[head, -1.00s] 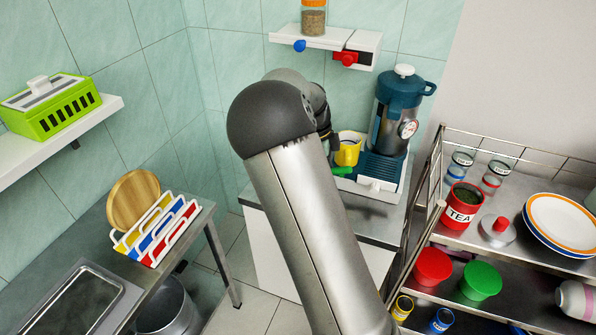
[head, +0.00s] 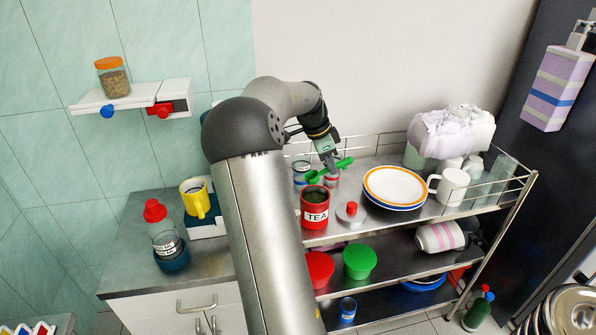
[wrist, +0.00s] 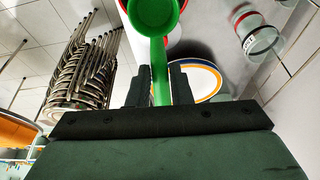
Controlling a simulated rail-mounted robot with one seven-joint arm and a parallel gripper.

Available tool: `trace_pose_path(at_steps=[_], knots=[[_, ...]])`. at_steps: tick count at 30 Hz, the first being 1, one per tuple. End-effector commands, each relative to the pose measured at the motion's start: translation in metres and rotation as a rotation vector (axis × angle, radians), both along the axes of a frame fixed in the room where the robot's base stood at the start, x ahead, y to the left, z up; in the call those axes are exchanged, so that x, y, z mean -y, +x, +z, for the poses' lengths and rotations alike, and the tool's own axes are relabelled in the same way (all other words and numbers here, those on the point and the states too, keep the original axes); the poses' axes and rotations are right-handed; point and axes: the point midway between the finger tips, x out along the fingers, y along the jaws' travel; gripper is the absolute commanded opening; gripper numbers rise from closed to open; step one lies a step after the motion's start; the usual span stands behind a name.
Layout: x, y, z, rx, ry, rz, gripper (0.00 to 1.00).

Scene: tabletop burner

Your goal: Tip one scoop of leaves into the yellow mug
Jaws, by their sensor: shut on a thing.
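My gripper (head: 327,160) is shut on the handle of a green scoop (head: 330,170), above the upper shelf of the metal rack. In the wrist view the handle runs between the fingers (wrist: 160,88) and the round scoop bowl (wrist: 155,12) points away. I see no leaves in the bowl, but its top is cut off. The red TEA tin (head: 315,212) stands open on the shelf just below the scoop, with dark contents. The yellow mug (head: 196,203) stands upright on the counter unit to the left, well away from my gripper. I cannot see into its bottom.
A lid with a red knob (head: 351,214) lies right of the tin, beside stacked plates (head: 394,202). Small glass jars (head: 300,170) stand behind the tin. A rail edges the rack.

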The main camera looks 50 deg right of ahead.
Motion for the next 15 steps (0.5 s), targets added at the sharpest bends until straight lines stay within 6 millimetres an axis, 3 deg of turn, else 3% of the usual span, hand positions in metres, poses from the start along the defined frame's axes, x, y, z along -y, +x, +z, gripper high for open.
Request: trace_pose_path(at_steps=[3, 15], knots=[[0.0072, -0.0080, 0.0030, 0.000, -0.001, -0.007, 0.00], [0.0086, -0.0093, 0.0040, -0.001, -0.004, -0.007, 0.00]])
